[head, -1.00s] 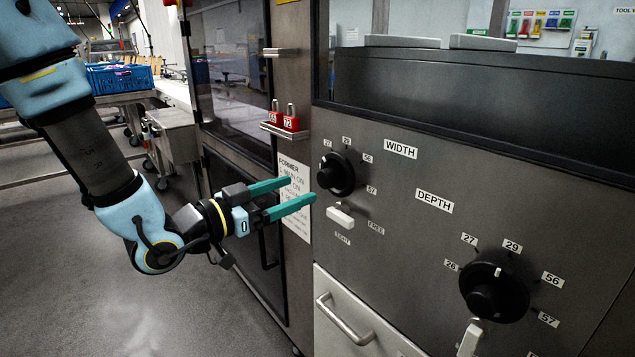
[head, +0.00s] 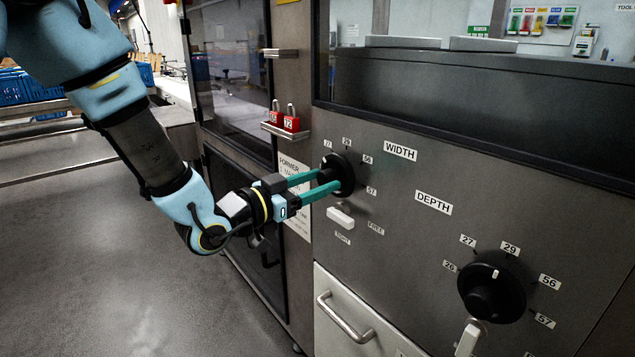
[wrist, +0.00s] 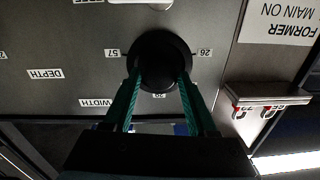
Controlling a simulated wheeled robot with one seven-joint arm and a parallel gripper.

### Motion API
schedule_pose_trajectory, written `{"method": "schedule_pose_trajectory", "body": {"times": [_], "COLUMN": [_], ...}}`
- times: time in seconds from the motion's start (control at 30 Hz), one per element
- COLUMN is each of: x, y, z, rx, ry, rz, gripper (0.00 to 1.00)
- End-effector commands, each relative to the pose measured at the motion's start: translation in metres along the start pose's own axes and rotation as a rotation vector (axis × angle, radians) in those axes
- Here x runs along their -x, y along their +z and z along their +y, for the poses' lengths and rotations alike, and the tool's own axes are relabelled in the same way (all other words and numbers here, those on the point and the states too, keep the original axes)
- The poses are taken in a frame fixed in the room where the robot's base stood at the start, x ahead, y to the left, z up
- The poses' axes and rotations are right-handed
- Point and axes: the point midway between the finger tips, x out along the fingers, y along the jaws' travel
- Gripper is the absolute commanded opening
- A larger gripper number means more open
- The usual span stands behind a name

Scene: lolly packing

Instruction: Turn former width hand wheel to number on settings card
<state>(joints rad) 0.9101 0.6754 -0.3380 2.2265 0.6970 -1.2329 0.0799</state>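My gripper (head: 329,179) has two green fingers reaching the wheel's face. In the wrist view the fingers lie either side of the hub of the wheel (wrist: 160,50), apart from each other; contact is unclear. I cannot make out a settings card.
The depth wheel (head: 492,287) is at lower right, with its own lever (head: 468,338). A drawer handle (head: 345,318) juts out below. The floor at left is clear.

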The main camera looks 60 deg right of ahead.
Motion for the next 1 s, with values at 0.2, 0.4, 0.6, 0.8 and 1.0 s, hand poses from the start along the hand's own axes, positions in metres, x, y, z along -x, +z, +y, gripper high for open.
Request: {"method": "schedule_pose_trajectory", "body": {"times": [0.2,0.4,0.6,0.8,1.0], "x": [0.0002,0.0002,0.0003,0.0006,0.0007], "y": [0.0000,0.0000,0.0000,-0.0001,-0.0002], "z": [-0.0001,-0.0001,-0.0001,-0.0008,-0.0010], "rx": [0.000,0.000,0.000,0.024,0.116], "ry": [0.000,0.000,0.000,-0.001,-0.001], "rz": [0.000,0.000,0.000,-0.001,-0.006], "gripper": [0.32,0.09,0.00,0.00,0.00]}}
